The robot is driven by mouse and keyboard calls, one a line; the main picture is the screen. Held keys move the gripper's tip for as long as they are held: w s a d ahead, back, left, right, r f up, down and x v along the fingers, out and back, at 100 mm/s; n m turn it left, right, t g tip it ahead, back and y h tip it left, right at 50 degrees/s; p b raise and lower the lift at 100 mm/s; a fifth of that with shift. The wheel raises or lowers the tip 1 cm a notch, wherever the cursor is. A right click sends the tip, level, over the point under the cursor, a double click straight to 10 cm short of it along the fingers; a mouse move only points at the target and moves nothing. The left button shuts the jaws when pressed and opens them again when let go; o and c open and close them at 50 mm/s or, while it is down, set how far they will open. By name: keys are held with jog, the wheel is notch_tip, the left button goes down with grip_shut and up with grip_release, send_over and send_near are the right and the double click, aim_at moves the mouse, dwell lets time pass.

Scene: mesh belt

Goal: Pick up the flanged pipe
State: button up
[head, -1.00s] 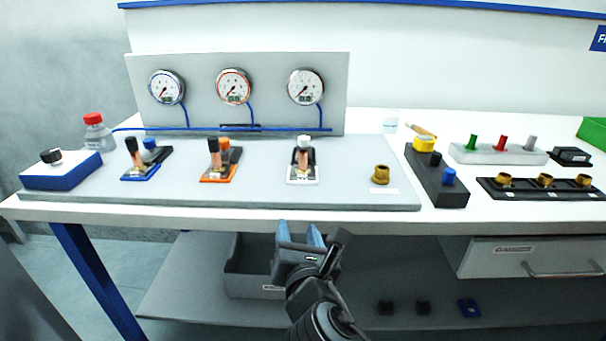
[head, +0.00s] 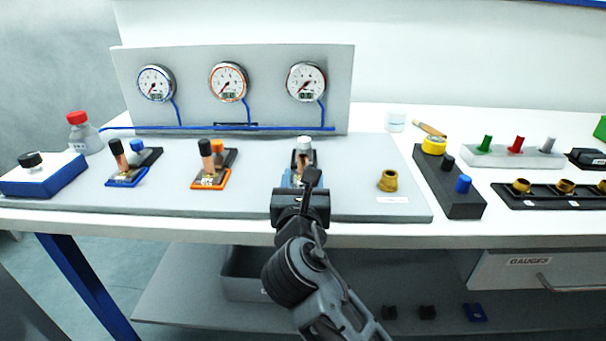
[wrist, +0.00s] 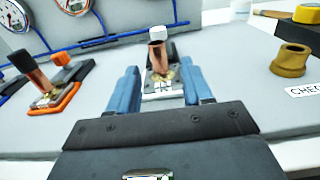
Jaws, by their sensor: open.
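My gripper (wrist: 161,68) is open and empty, in front of the white base. In the head view my gripper (head: 299,181) partly hides that base.
A panel of three gauges (head: 228,82) stands behind, with blue tubing along its foot. A blue box with a black knob (head: 42,175) is at the left. A black block (head: 450,190) and a brass-fitting rack (head: 545,195) are at the right.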

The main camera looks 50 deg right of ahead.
aim_at(303, 165)
jog(key=x, duration=0.6)
jog(key=shift+w+r, duration=0.1)
jog(key=shift+r, duration=0.1)
grip_shut()
dwell(0.4)
